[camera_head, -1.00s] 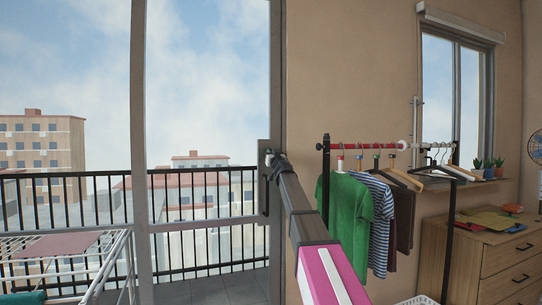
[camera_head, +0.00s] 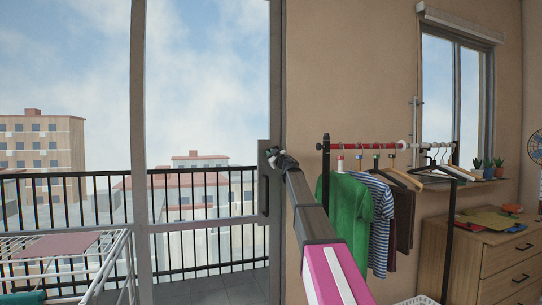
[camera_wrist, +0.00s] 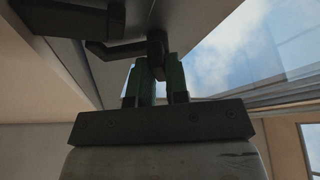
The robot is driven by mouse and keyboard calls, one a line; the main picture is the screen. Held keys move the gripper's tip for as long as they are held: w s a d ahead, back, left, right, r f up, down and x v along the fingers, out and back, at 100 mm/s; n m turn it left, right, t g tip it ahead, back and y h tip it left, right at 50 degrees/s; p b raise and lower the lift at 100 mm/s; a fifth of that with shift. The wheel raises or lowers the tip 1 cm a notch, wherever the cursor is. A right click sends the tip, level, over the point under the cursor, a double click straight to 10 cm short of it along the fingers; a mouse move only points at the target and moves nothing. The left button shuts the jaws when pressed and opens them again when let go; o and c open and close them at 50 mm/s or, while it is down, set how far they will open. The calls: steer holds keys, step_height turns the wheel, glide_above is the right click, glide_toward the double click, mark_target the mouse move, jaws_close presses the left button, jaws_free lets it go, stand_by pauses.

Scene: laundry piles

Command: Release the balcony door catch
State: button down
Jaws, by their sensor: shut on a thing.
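The balcony door (camera_head: 207,227) is a tall glass panel in a grey frame, at the left of the head view. A dark pull handle (camera_head: 263,195) is on its right stile. My gripper (camera_head: 272,155) is at the stile, just above this handle. In the wrist view, the green fingers of my gripper (camera_wrist: 158,82) are shut around the lower end of a dark catch lever (camera_wrist: 157,48). A dark bar handle (camera_wrist: 112,47) lies close to the left of the fingers. In the head view the catch is mostly hidden by my gripper.
A clothes rail (camera_head: 365,147) with hanging shirts stands right of my arm. A wooden dresser (camera_head: 485,262) is at the far right. A white drying rack (camera_head: 112,262) stands at the lower left. The balcony railing (camera_head: 200,171) is beyond the glass.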

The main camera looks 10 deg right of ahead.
steer(key=n+g, duration=0.1)
steer(key=n, duration=0.3)
steer(key=n+g+y, duration=0.1)
steer(key=n+g, duration=0.1)
steer(key=n, duration=0.3)
steer(key=n+g, duration=0.2)
steer(key=n, duration=0.2)
steer(key=shift+y, duration=0.3)
steer(key=shift+n, duration=0.4)
steer(key=c, duration=1.1)
jaws_free()
steer(key=shift+r, duration=0.1)
